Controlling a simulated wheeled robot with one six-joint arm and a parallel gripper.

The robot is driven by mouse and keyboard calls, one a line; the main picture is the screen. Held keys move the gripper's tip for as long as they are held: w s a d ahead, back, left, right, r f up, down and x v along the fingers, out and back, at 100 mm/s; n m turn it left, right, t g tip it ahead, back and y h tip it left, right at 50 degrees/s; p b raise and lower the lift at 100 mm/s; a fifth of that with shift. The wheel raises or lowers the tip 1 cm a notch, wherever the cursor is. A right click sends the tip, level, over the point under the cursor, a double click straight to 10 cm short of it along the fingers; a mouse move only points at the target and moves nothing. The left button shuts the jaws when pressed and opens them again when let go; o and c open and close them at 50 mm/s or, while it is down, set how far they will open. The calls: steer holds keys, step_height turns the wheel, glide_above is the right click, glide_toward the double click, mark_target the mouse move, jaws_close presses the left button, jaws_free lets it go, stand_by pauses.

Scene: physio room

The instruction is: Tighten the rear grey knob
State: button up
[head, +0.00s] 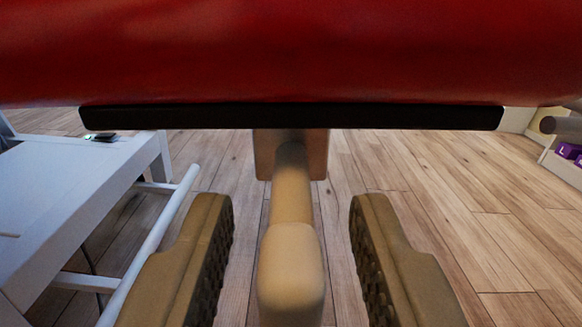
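A knob (291,275) with a rounded end on a thin straight stem (290,185) points towards me in the middle of the head view. It looks tan in this light rather than clearly grey. Its stem runs back to a brownish block (264,155) under a dark bar. My gripper (290,212) is open, with one ridged tan finger on each side of the knob. A clear gap shows between each finger and the knob, so neither touches it. I cannot tell how tight the knob is.
A red padded surface (290,50) with a black bar (290,117) along its lower edge fills the top, close above the knob. A white frame with a rail (150,250) stands at left. A shelf with purple items (568,151) is at right. Wooden floor lies below.

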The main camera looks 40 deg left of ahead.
steer(key=shift+w+a, duration=0.35)
jaws_close()
